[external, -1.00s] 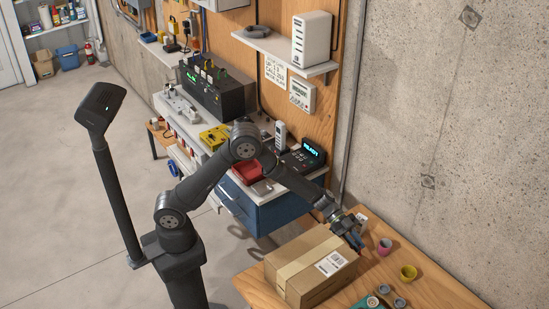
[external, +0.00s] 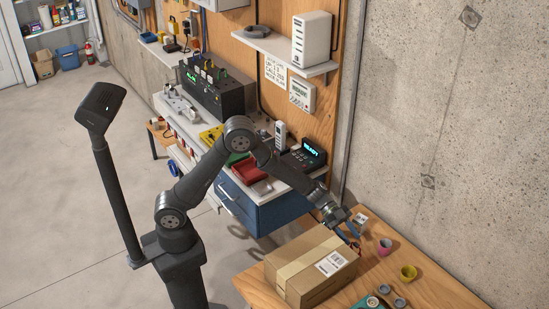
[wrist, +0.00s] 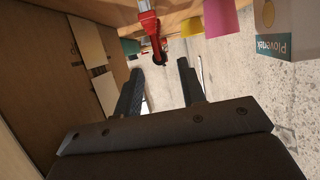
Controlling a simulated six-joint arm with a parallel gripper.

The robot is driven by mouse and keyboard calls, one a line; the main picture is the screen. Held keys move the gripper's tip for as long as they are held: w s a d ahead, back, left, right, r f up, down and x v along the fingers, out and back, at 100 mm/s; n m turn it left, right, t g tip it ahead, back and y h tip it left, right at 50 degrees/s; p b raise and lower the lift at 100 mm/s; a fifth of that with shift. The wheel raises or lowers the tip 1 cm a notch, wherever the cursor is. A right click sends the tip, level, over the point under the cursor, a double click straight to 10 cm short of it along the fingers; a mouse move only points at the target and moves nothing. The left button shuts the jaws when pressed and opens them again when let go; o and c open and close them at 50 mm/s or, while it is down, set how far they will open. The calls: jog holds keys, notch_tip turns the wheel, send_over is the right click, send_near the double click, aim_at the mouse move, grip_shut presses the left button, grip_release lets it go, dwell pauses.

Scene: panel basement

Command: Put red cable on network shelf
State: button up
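The red cable (wrist: 148,28) shows in the wrist view at the top, just beyond my fingertips; its dark end lies near the gap between them. In the external view a small bit of red (external: 353,244) shows by my gripper (external: 350,234), behind the cardboard box. My gripper also shows in the wrist view (wrist: 160,76), its two dark fingers apart with nothing between them. The rest of the cable is hidden. A wall shelf (external: 284,57), probably the network shelf, carries a white upright device (external: 311,40) and a dark coil (external: 257,31).
The cardboard box (external: 310,265) stands on the wooden table (external: 420,292), close to my gripper. Pink (external: 384,247) and yellow (external: 408,273) cups stand to its right. A small white carton (external: 359,223) is behind my gripper. The lower bench holds a red tray (external: 250,172) and several devices.

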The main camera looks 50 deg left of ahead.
jog(key=v, duration=1.2)
jog(key=shift+a, duration=0.2)
jog(key=shift+o, duration=0.4)
jog(key=shift+s+a+r, duration=0.1)
jog(key=shift+a+r, duration=0.15)
jog(key=shift+a, duration=0.1)
send_near(357, 243)
jog(key=x, duration=0.5)
jog(key=shift+f, duration=0.2)
jog(key=x, duration=0.5)
jog(key=shift+s, duration=0.1)
grip_shut()
